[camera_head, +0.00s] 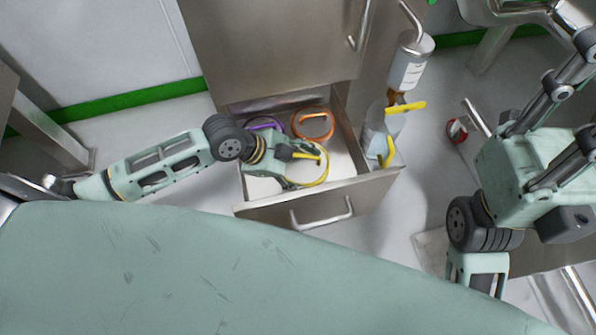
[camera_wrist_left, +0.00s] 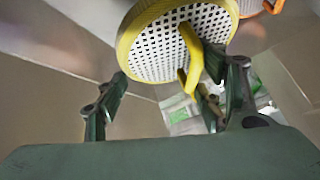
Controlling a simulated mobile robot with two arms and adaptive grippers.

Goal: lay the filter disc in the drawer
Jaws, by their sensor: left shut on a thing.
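A yellow filter disc (camera_head: 325,165) with a white perforated face and a yellow handle shows in the head view and large in the left wrist view (camera_wrist_left: 160,52). My left gripper (camera_head: 298,168) is shut on it by the handle. The drawer (camera_head: 375,188) is pulled open, and the held disc is over its front middle part. I cannot tell how far it is above the drawer floor. A purple disc (camera_head: 264,123) and an orange disc (camera_head: 313,137) lie in the back of the drawer. My right gripper is out of view.
A labelled bottle (camera_head: 411,68) stands behind the drawer's right side. A clear container with yellow parts (camera_head: 388,145) is at the drawer's right edge. A red round item (camera_head: 457,131) is farther right. The drawer's pale floor is bare on the left and right of the disc.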

